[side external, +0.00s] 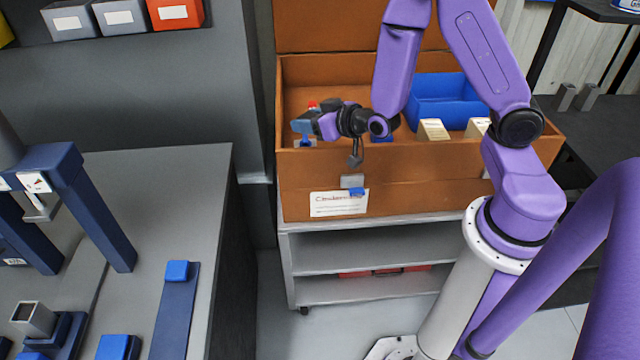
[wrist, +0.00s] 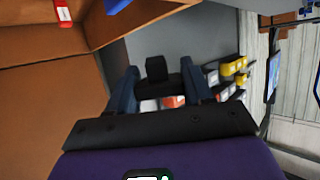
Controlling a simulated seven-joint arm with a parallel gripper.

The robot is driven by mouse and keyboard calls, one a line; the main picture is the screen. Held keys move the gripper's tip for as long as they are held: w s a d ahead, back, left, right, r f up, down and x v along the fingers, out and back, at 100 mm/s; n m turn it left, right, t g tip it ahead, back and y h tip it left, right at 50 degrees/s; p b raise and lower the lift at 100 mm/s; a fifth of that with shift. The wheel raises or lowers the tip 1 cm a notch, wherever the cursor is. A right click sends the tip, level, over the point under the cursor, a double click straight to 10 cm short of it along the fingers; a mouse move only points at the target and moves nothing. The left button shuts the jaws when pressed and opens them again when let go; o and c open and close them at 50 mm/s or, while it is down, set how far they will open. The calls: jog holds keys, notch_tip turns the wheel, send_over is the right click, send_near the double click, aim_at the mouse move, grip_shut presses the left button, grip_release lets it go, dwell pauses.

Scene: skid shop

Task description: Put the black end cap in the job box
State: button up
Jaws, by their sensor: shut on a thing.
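The job box (side external: 420,178) is an open orange-brown chest with a labelled front and its lid raised at the back. My gripper (side external: 303,132) appears at the chest's left end, pointing left, with blue fingers near the level of the rim. In the wrist view, my gripper (wrist: 160,88) is shut on the black end cap (wrist: 157,69), a small dark block between the two fingertips. The cap cannot be made out in the side view. Brown walls of the job box (wrist: 45,85) fill the left of the wrist view.
Inside the chest are a blue bin (side external: 445,88), cream boxes (side external: 433,129) and a small red item (wrist: 63,14). A grey bench (side external: 185,185) with a blue press (side external: 95,205) stands at left. A gap separates bench and chest.

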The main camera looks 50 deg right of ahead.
jog(key=s+a+f+n+g+y, duration=0.1)
jog(key=s+a+n+y, duration=0.2)
jog(key=a, duration=0.8)
jog(key=s+a+f+n+g+y, duration=0.1)
jog(key=s+a+n+y, duration=0.2)
jog(key=a, duration=0.9)
jog(key=s+a+f+n+g+y, duration=0.1)
jog(key=s+a+n+g+y, duration=0.1)
jog(key=s+a, duration=0.4)
jog(key=a+n+y, duration=0.1)
jog(key=a, duration=0.4)
jog(key=shift+s+a+f+y, duration=0.2)
jog(key=shift+s+f+y, duration=0.1)
jog(key=shift+s+f, duration=0.1)
jog(key=shift+w, duration=0.1)
send_over(174, 312)
jog(key=f, duration=0.5)
jog(key=d+f, duration=0.1)
jog(key=f, duration=0.2)
jog(key=shift+s+f, duration=0.35)
jog(key=f, duration=0.2)
jog(key=shift+w+a+f, duration=0.35)
jog(key=shift+a+f, duration=0.05)
jog(key=shift+f, duration=0.5)
